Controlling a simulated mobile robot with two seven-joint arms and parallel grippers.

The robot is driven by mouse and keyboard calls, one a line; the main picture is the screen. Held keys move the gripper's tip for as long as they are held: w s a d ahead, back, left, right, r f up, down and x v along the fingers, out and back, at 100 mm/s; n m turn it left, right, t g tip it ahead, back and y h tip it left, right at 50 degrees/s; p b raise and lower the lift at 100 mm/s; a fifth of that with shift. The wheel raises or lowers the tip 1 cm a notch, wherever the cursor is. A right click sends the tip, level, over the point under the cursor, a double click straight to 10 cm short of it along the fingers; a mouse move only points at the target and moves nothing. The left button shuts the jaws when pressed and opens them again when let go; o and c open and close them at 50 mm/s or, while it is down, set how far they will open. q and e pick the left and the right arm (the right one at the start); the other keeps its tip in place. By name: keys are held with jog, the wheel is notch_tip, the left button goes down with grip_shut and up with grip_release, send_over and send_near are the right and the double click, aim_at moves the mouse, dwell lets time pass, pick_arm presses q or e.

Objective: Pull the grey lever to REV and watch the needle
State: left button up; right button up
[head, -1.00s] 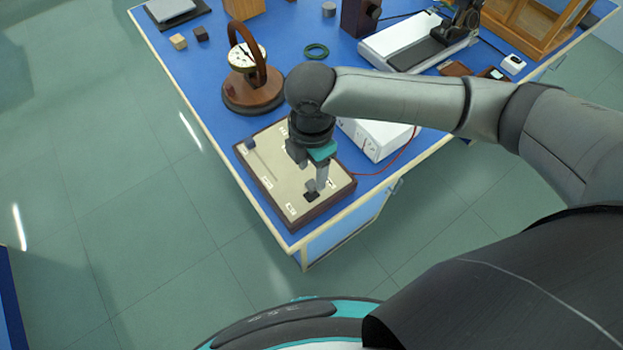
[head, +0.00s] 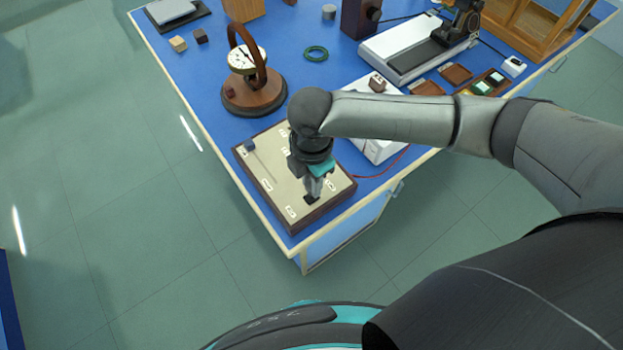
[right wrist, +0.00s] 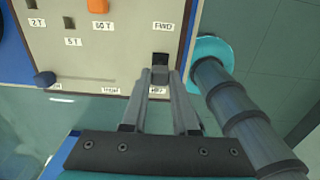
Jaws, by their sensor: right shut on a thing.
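The control panel (head: 268,178) is a cream plate in a dark wooden frame at the bench's near corner. My right gripper (head: 313,193) points down over its near right part. In the right wrist view its two fingers (right wrist: 161,78) are shut on the grey lever (right wrist: 160,74), mostly hidden between them. The lever stands at a dark slot (right wrist: 160,60), between the FWD label (right wrist: 163,27) and the partly covered REV label (right wrist: 157,91). I cannot tell its exact setting. The dial (head: 246,58) with the needle faces up on a round wooden stand. My left gripper is not in view.
A blue knob (right wrist: 44,78) and an orange knob (right wrist: 97,5) sit on the panel. A white box (head: 378,150) with a red wire stands beside it, partly behind my arm. A green ring (head: 316,53) lies farther back. Floor is open left of the bench.

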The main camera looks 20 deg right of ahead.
grip_shut()
jog(key=a+h+p, duration=0.1)
jog(key=p, duration=0.1)
jog(key=a+h+p, duration=0.1)
jog(key=p, duration=0.1)
jog(key=shift+s+r+t, duration=0.15)
jog(key=shift+s+t, duration=0.2)
jog(key=shift+t, duration=0.05)
jog(key=shift+s+a+f+h+p, duration=0.15)
jog(key=shift+a+f+h+p, duration=0.1)
jog(key=shift+h+p, duration=0.45)
jog(key=shift+s+a+f+t+h, duration=0.15)
jog(key=shift+a+t+h, duration=0.15)
jog(key=shift+h, duration=0.15)
jog(key=shift+a+f+t+h, duration=0.15)
jog(key=shift+t+h, duration=0.15)
jog(key=shift+h, duration=0.15)
jog(key=o, duration=0.6)
grip_release()
jog(key=shift+o, duration=0.2)
